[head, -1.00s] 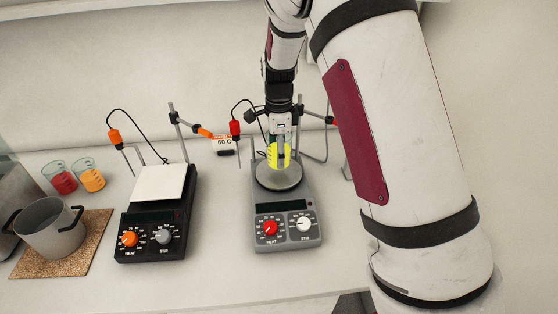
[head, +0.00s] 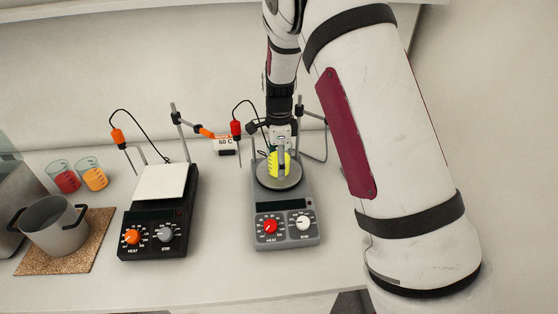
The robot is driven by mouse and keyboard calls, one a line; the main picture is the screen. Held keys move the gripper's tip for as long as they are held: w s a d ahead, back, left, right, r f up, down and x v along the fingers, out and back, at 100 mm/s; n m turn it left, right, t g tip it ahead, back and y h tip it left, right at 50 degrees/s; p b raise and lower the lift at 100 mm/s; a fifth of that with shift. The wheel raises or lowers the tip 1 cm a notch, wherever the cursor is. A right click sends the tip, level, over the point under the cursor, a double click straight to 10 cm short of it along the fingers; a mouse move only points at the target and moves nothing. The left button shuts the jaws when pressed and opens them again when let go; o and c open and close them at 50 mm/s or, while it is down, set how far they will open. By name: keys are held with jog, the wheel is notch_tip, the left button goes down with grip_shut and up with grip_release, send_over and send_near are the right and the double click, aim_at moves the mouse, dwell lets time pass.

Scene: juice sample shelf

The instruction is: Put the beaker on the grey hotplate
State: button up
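The beaker (head: 273,164) holds something yellow and shows dark marks on its side. It is upright over the round plate of the grey hotplate (head: 286,226), and its base looks at or very near the plate surface. My gripper (head: 281,158) reaches down from above, with a light grey finger in front of the beaker. It appears shut on the beaker; the far finger is hidden. The grey hotplate has a red heat knob and a white stir knob.
A black hotplate (head: 150,221) with a white square top stands to the left. Beakers of red (head: 67,182) and orange (head: 95,179) liquid and a grey pot (head: 58,238) on a cork mat (head: 90,259) are farther left. Stands with probes (head: 236,129) rise behind the hotplates.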

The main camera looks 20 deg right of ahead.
jog(key=s+r+n+t+b, duration=0.1)
jog(key=s+r+n, duration=0.15)
jog(key=r, duration=0.75)
jog(key=s+r+n+b, duration=0.15)
jog(key=s+r, duration=0.25)
jog(key=r, duration=0.5)
jog(key=s+r+n+t, duration=0.2)
jog(key=s+n, duration=0.6)
jog(key=s, duration=0.3)
jog(key=s+r+n+t, duration=0.2)
jog(key=s+r+n, duration=0.1)
jog(key=s+n, duration=0.5)
jog(key=s, duration=0.3)
jog(key=shift+s+t+p, duration=0.2)
jog(key=shift+t+p, duration=0.1)
